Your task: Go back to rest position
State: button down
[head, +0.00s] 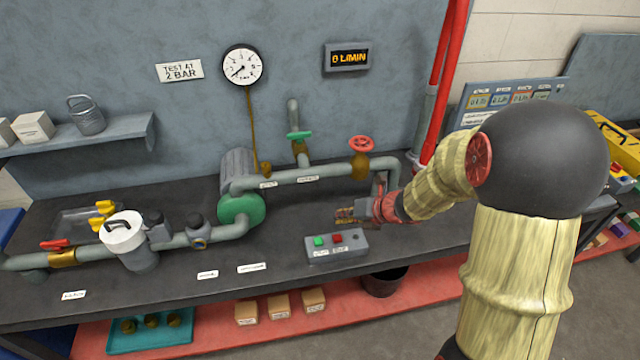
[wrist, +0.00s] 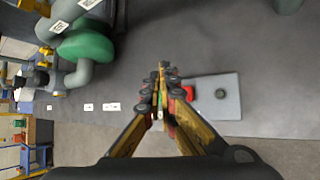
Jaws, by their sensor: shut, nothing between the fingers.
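My gripper (head: 345,215) is shut and empty. In the head view it hangs just above and behind the grey control box (head: 336,252), which has a green button (head: 318,241) and a red button (head: 337,238). In the wrist view my gripper's fingers (wrist: 161,75) meet over the left part of the control box (wrist: 225,98). I cannot tell whether the fingertips touch the box.
The pipe run with a green pump (head: 241,209), a red-wheeled valve (head: 361,144) and a white-lidded filter (head: 122,232) fills the bench's back and left. A red vertical pipe (head: 440,85) stands near my arm. A dark bin (head: 384,282) is below the bench. The display (head: 349,57) reads 0 L/MIN.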

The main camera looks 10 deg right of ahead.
jog(key=shift+s+a+n, duration=0.2)
jog(key=shift+a+n, duration=0.05)
jog(key=shift+n, duration=0.95)
jog(key=s+a+r+n+g, duration=0.2)
jog(key=s+n+g, duration=0.1)
jog(key=s+n, duration=0.6)
jog(key=s+a+r+n+g, duration=0.1)
jog(key=s+a+n+g, duration=0.1)
jog(key=s+n, duration=0.75)
jog(key=s+d+r+n+t+h, duration=0.1)
jog(key=s+d+r+n+h, duration=0.1)
jog(key=s+r+n, duration=0.3)
jog(key=s+d+r+n+t+h, duration=0.1)
jog(key=s+r+n+t+h, duration=0.1)
jog(key=s+r+n, duration=0.4)
notch_tip(320, 180, up, 6)
jog(key=n+h, duration=0.1)
jog(key=n, duration=0.5)
jog(key=shift+s+d+f, duration=0.2)
jog(key=shift+d, duration=0.15)
jog(key=shift+a, duration=0.1)
